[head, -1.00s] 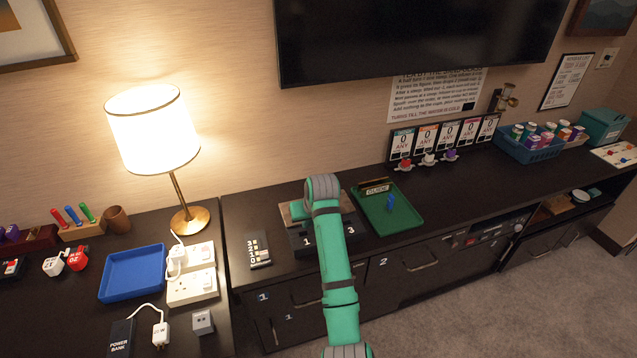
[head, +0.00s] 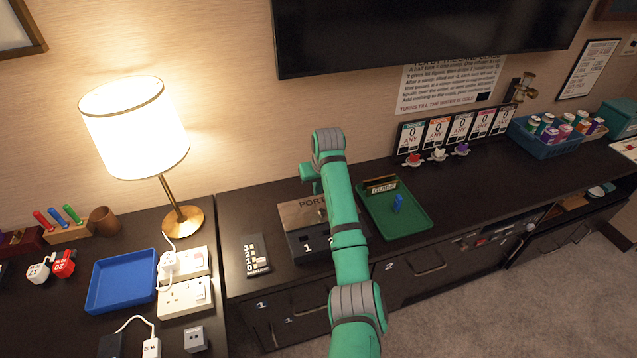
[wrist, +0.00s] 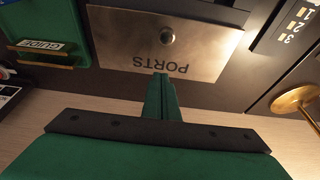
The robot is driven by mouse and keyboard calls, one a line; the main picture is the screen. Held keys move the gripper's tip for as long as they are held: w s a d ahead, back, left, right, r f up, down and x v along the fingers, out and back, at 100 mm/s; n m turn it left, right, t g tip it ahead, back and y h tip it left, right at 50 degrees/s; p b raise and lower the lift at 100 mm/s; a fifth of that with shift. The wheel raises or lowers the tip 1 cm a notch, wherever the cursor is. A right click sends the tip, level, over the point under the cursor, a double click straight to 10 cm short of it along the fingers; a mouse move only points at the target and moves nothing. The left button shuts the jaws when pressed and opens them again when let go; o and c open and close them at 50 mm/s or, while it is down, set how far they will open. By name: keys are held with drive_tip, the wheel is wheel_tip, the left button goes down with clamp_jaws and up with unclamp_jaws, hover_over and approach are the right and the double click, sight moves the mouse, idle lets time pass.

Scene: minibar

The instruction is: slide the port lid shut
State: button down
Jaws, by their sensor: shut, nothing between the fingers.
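The port lid (head: 300,212) is a brass plate marked PORTS at the back of the dark port box (head: 302,243). My arm hides the lid's right part. In the head view my gripper (head: 308,180) is partly visible behind the lid.
A green tray (head: 415,222) with a GUIDE sign (head: 381,184) and a blue piece stands close on the right. A numbered dark block (head: 256,255) lies left of the box. The lamp (head: 183,217) stands further left. The wall is close behind.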

sight(316, 205)
drive_tip(key=x, duration=0.3)
drive_tip(key=shift+a+f, duration=0.1)
drive_tip(key=shift+a, duration=0.05)
drive_tip(key=shift+s+d, duration=0.3)
drive_tip(key=shift+s, duration=0.6)
drive_tip(key=shift+s+d, duration=0.3)
drive_tip(key=shift+s, duration=0.6)
